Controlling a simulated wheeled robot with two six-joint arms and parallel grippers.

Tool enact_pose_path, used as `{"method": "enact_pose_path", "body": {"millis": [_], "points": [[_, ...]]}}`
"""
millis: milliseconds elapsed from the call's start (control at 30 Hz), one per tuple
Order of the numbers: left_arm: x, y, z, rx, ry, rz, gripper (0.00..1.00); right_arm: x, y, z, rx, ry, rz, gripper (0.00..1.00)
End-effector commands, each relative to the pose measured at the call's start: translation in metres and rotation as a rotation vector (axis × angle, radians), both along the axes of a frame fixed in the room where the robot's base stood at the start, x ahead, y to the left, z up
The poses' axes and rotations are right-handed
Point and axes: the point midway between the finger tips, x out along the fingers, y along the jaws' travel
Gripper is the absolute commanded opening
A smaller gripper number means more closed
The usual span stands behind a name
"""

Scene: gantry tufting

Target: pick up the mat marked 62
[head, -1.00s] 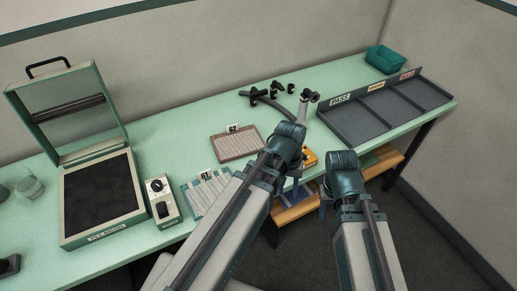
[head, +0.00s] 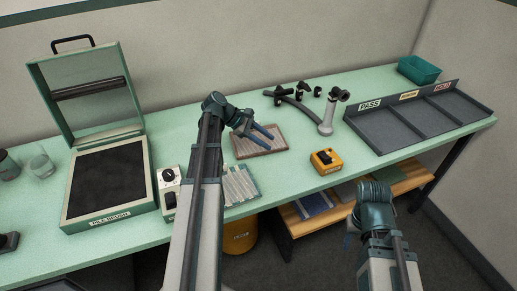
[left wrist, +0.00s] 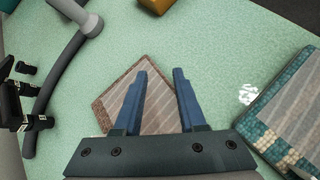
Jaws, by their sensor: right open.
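A brown-edged striped mat (head: 246,149) lies flat on the green bench; its small tag, seen earlier, is now hidden behind my left gripper. My left gripper (head: 271,143) is open, with its blue fingers over this mat. In the left wrist view the mat (left wrist: 157,112) shows between and beyond the open fingers (left wrist: 161,74), with nothing held. A second mat, teal and grey striped (head: 240,184), lies nearer the bench's front edge; it also shows in the left wrist view (left wrist: 298,112). My right gripper (head: 350,238) is open, low in front of the bench and mostly hidden by its wrist.
A pile brush case (head: 110,220) with its lid up and a grey dial box (head: 170,190) stand at left. An orange device (head: 325,162), black clamps and a grey post (head: 326,125) lie right of the mats. A three-bay tray (head: 410,122) and teal bin (head: 419,69) are at right.

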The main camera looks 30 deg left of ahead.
Motion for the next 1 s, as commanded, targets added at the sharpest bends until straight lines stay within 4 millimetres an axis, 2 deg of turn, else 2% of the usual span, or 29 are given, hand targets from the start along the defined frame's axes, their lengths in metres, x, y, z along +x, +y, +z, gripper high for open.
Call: {"method": "enact_pose_path", "body": {"millis": [33, 100, 200, 300, 400, 533, 667, 1000], "points": [[0.007, 0.039, -0.007, -0.07, 0.015, 0.103, 0.4, 0.0, 0.0, -0.016, 0.0, 0.0, 0.0, 0.5], [0.009, 0.078, -0.002, -0.166, 0.033, 0.221, 0.4, 0.0, 0.0, -0.025, 0.0, 0.0, 0.0, 0.5], [0.006, 0.126, 0.004, -0.284, 0.053, 0.353, 0.4, 0.0, 0.0, -0.034, 0.0, 0.0, 0.0, 0.5], [0.001, 0.16, 0.01, -0.373, 0.064, 0.44, 0.4, 0.0, 0.0, -0.04, 0.0, 0.0, 0.0, 0.5], [-0.003, 0.179, 0.015, -0.427, 0.07, 0.489, 0.4, 0.0, 0.0, -0.043, 0.0, 0.0, 0.0, 0.5], [-0.005, 0.187, 0.018, -0.452, 0.073, 0.509, 0.4, 0.0, 0.0, -0.043, 0.0, 0.0, 0.0, 0.5], [-0.003, 0.184, 0.016, -0.452, 0.074, 0.508, 0.4, 0.0, 0.0, -0.045, 0.0, 0.0, 0.0, 0.5], [0.035, 0.144, -0.009, -0.45, 0.075, 0.504, 0.4, 0.0, 0.0, -0.07, 0.0, 0.0, 0.0, 0.5]]}}
